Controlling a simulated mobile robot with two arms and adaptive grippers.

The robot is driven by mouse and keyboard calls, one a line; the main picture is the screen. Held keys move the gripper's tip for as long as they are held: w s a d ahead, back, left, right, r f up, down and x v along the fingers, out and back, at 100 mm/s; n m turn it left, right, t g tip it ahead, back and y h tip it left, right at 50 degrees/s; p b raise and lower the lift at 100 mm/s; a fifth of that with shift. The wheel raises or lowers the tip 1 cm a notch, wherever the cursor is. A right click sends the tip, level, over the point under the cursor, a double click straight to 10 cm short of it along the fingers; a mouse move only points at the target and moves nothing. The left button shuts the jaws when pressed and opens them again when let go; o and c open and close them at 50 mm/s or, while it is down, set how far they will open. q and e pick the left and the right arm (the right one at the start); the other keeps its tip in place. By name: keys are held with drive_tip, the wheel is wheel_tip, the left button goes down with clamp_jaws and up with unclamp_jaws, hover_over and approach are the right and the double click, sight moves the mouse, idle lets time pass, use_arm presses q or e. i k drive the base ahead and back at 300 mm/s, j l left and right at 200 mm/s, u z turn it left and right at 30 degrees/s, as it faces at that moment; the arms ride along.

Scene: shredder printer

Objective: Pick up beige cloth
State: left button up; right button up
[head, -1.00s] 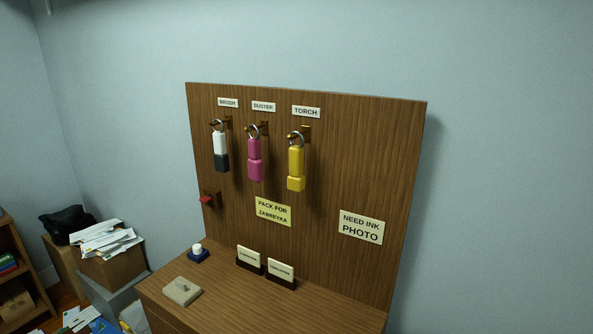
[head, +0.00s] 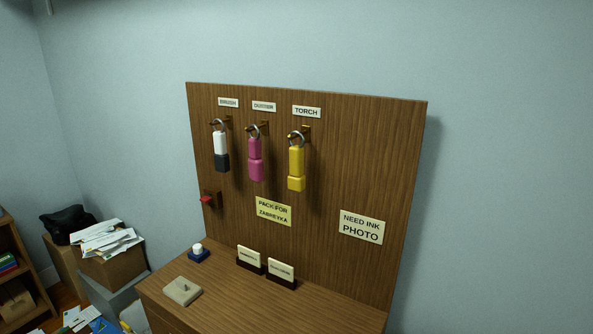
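A flat beige square item (head: 182,291), which looks like the beige cloth, lies on the front left of the wooden desk top (head: 235,301). A small grey nub stands up from its middle; I cannot tell whether that is part of it. Neither of my grippers shows in the head view, and nothing touches the beige item.
A small blue-based white item (head: 198,253) stands behind it. Two card holders (head: 249,260) (head: 281,273) stand to the right. White, pink (head: 255,160) and yellow (head: 296,168) tools hang on the wooden back panel (head: 330,165). A paper-filled box (head: 110,263) stands left of the desk.

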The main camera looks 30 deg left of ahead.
sight(183, 291)
drive_tip(key=u, duration=1.65)
